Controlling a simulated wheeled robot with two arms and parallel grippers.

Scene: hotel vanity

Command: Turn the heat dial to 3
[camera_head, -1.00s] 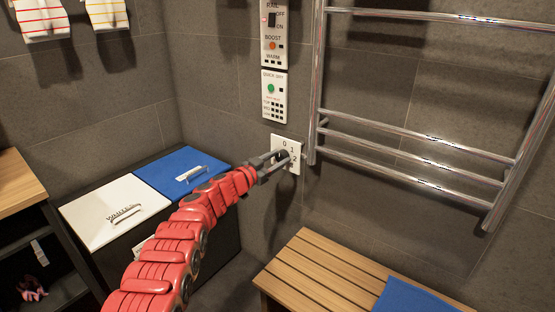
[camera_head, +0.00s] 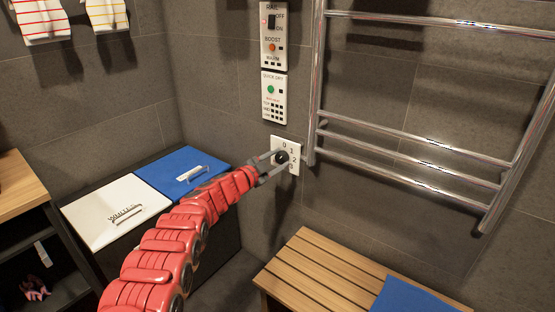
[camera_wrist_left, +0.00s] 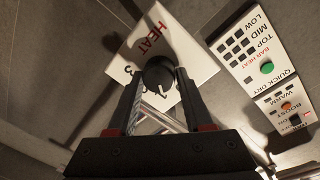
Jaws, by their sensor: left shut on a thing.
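The plate (camera_wrist_left: 178,40) shows the word HEAT and a 3 near one finger. The knob's exact setting cannot be told. My right gripper is out of view.
Above the dial are the quick-dry panel (camera_head: 274,106) and the rail switch panel (camera_head: 281,48). A chrome towel rail (camera_head: 408,134) stands close on the right. Below are a slatted wooden bench (camera_head: 325,268) and lidded white (camera_head: 100,217) and blue (camera_head: 168,172) bins.

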